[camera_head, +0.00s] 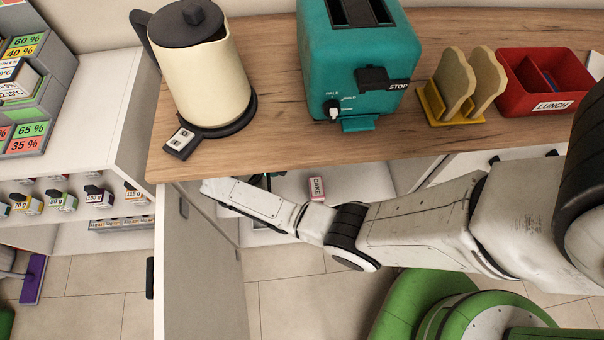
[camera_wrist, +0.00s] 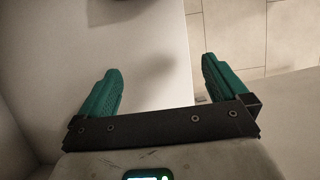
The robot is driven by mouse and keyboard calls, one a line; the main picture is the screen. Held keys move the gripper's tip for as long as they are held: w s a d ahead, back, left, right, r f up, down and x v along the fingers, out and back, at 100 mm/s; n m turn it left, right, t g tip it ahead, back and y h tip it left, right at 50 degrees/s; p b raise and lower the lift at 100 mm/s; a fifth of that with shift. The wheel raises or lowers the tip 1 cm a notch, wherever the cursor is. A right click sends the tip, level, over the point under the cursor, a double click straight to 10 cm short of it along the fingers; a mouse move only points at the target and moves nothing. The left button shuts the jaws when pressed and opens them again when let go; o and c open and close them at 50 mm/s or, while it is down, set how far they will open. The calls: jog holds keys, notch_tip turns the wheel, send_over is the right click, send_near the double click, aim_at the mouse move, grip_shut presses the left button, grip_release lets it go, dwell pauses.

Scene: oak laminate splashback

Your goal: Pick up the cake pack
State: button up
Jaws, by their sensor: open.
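The cake pack (camera_head: 316,188) is a small pink and white box lettered "CAKE". It sits on a white shelf (camera_head: 368,184) under the oak worktop, beside my forearm in the head view. My gripper (camera_wrist: 161,66) shows in the wrist view with its two green fingers wide apart and nothing between them. A bare white surface and its edge lie beyond the fingers. The cake pack does not show in the wrist view. In the head view the worktop and my arm mostly hide the gripper.
The worktop (camera_head: 276,70) overhangs the shelf. It bears a cream kettle (camera_head: 200,75), a teal toaster (camera_head: 350,60), a toast rack (camera_head: 455,112) and a red lunch box (camera_head: 520,92). An open cabinet door (camera_head: 195,260) stands left of the shelf. Tiled floor (camera_head: 290,300) lies below.

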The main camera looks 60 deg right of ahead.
aim_at(316, 186)
jog(key=shift+w+d, duration=0.15)
jog(key=shift+w, duration=0.05)
jog(key=shift+s+d, duration=0.25)
jog(key=shift+d, duration=0.05)
jog(key=s+d, duration=0.2)
jog(key=s+d+p, duration=0.1)
jog(key=s+d, duration=0.1)
jog(key=s, duration=0.1)
jog(key=s+d, duration=0.2)
jog(key=s, duration=0.1)
jog(key=shift+d+p, duration=0.15)
jog(key=shift+p, duration=0.2)
jog(key=x, duration=0.2)
jog(key=b+x, duration=0.1)
jog(key=x, duration=0.2)
jog(key=shift+s+d, duration=0.1)
jog(key=shift+s, duration=0.15)
jog(key=c, duration=0.9)
